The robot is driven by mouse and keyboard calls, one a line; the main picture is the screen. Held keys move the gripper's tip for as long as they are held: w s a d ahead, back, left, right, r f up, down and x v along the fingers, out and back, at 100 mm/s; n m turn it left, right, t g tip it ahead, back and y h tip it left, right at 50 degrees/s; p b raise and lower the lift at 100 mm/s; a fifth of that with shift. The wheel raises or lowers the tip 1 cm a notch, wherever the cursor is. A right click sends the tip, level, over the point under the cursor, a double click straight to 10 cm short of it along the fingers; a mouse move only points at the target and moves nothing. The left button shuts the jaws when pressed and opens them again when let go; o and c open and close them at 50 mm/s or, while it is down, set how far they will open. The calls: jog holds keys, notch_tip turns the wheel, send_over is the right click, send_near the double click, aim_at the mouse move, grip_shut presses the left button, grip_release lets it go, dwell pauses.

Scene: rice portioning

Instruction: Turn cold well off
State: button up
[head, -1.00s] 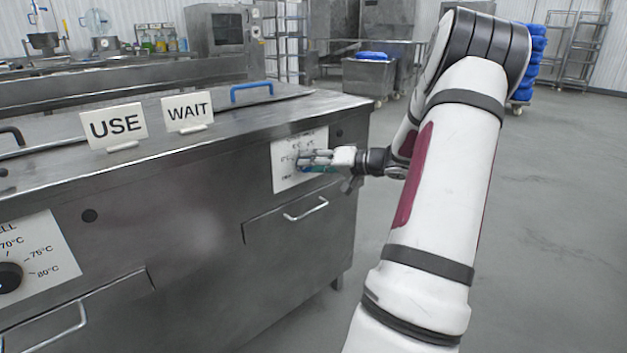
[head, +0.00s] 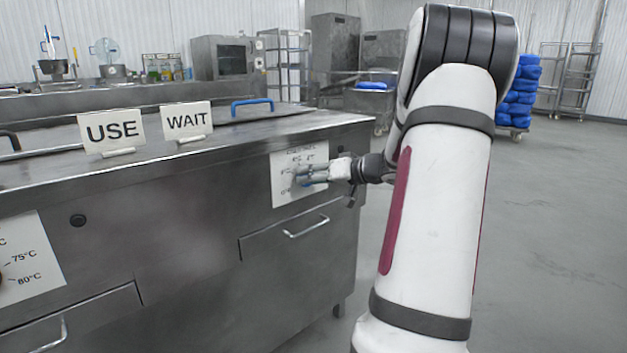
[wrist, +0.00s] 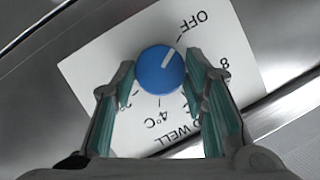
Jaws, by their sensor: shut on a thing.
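The cold well dial is a round blue knob (wrist: 152,74) on a white plate (wrist: 103,62) lettered OFF and 4°C, upside down in the wrist view. Its white mark points toward OFF. My gripper (wrist: 158,78) has a finger on each side of the knob and is shut on it. In the head view my gripper (head: 312,173) is at the white plate (head: 284,164) on the right of the steel counter front (head: 190,245). There the fingers hide most of the knob.
USE (head: 112,130) and WAIT (head: 187,121) signs stand on the counter top. A drawer handle (head: 306,227) sticks out below the plate. Another temperature plate (head: 30,285) is cut off at left.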

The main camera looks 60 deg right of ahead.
jog(key=shift+w+a, duration=0.1)
jog(key=shift+w, duration=0.05)
jog(key=o, duration=1.2)
jog(key=shift+c, duration=0.2)
jog(key=v, duration=1.2)
jog(key=shift+f, duration=0.1)
